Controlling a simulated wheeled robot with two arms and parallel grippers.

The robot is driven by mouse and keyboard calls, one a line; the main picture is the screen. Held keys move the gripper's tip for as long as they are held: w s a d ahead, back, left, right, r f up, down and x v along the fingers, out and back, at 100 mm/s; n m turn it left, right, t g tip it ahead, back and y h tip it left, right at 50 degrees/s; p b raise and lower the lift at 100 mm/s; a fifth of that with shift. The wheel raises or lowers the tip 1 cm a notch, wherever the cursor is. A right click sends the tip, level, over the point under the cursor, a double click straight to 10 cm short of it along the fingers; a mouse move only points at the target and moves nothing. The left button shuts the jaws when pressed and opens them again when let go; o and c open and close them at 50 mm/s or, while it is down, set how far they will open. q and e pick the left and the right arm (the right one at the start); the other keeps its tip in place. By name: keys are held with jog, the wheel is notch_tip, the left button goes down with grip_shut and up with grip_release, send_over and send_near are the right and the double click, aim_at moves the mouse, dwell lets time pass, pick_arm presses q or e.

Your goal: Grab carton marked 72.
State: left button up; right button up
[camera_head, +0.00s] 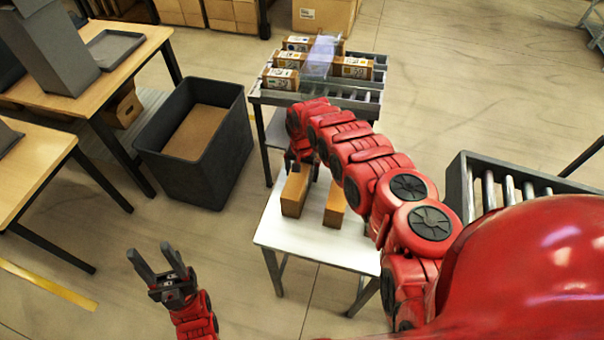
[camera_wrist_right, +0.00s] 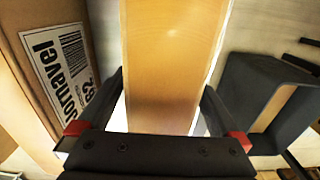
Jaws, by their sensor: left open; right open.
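Two brown cartons lie on a white-topped table (camera_head: 268,236): a left carton (camera_head: 294,196) and a right carton (camera_head: 335,206). My right gripper (camera_head: 299,160) is above the left carton, partly hidden by its arm. In the right wrist view, its open fingers (camera_wrist_right: 163,98) are on either side of the plain face of a carton (camera_wrist_right: 170,60); contact cannot be told. Beside it, another carton (camera_wrist_right: 25,95) bears a "Jornavel" label (camera_wrist_right: 62,72) whose number is hard to read. I cannot make out a 72. My left gripper (camera_head: 151,250) is open and empty at lower left.
Several labelled cartons (camera_head: 281,78) stand on a roller rack (camera_head: 340,98) behind the table. A dark bin (camera_head: 170,185) with a brown bottom stands to the left; wooden desks (camera_head: 115,75) are beyond it. Another roller conveyor (camera_head: 462,190) is at right.

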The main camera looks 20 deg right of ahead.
jog(key=shift+c, duration=0.2)
grip_shut()
dwell(0.3)
jog(key=shift+r, duration=0.1)
